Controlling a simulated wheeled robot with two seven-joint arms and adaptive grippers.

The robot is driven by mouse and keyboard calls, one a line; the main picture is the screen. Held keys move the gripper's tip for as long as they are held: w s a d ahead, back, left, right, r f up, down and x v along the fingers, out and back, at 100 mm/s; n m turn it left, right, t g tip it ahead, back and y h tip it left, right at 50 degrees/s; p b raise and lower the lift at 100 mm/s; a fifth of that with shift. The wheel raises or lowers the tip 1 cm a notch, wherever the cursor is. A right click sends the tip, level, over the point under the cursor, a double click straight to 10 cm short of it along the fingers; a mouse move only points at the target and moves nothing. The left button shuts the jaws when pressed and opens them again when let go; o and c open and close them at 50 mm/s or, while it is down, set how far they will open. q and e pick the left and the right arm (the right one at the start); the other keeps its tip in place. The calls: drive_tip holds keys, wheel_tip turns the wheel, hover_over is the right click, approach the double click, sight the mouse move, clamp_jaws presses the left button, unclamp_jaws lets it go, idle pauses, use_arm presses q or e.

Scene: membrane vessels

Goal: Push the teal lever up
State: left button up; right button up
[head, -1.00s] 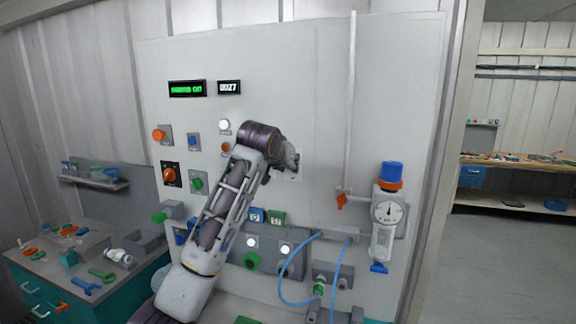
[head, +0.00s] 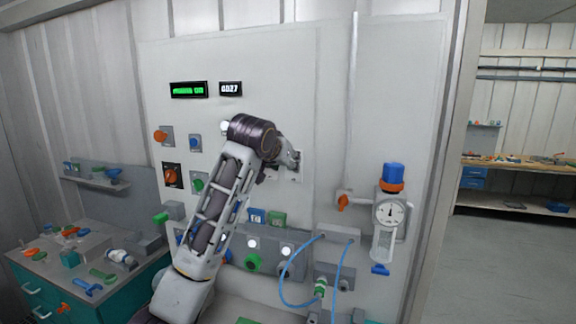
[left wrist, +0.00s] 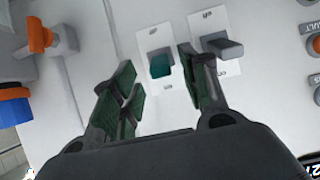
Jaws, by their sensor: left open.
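The teal lever (left wrist: 160,65) sticks out of a white plate (left wrist: 168,42) on the panel in the left wrist view. My left gripper (left wrist: 163,88) is open, with its green-padded fingers on either side of the lever in the picture. The lever looks free of both fingers; I cannot tell the depth between them. In the head view my left gripper (head: 293,160) is at the panel face. It hides the teal lever there. My right gripper is in neither view.
A dark grey lever (left wrist: 225,48) on its own plate sits close beside the right finger in the wrist view. An orange valve handle (head: 343,202) and a gauge (head: 390,213) are right of the arm. Blue hoses (head: 291,270) loop below.

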use_arm(q)
drive_tip(key=v, duration=0.8)
drive_tip(key=shift+w+f, duration=0.1)
drive_tip(key=shift+f, duration=0.05)
